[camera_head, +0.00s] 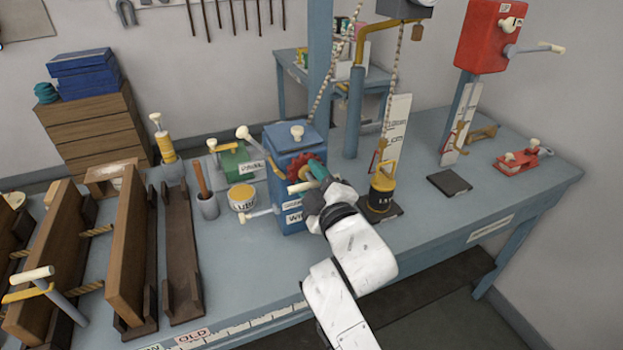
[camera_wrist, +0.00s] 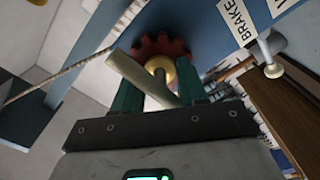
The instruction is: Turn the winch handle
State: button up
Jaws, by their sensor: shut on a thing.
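The winch is a blue box (camera_head: 284,178) standing on the bench, with a red toothed gear (camera_head: 303,164) on its right side. Its cream handle (camera_head: 299,187) sticks out beside the gear, partly hidden by my gripper (camera_head: 314,174). In the wrist view, the cream handle (camera_wrist: 140,76) slants between the two teal fingers of my gripper (camera_wrist: 159,90), which are shut on it. Behind it show the red gear (camera_wrist: 158,44) and a yellow hub. A rope (camera_wrist: 62,80) runs at the left of the wrist view.
A yellow-and-black weight (camera_head: 382,188) stands just right of my gripper. A blue post (camera_head: 354,110) rises behind. A white-knobbed brake lever (camera_wrist: 271,66) is near my gripper in the wrist view. Wooden stands (camera_head: 133,245) crowd the left; the bench's right front is clear.

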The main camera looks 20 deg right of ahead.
jog(key=shift+c, duration=1.4)
jog(key=shift+m, duration=0.9)
jog(key=o, duration=1)
jog(key=shift+c, duration=0.2)
jog(key=s+b, duration=0.1)
jog(key=s, duration=0.9)
jog(key=shift+s+b, duration=0.4)
jog(key=shift+f, duration=0.1)
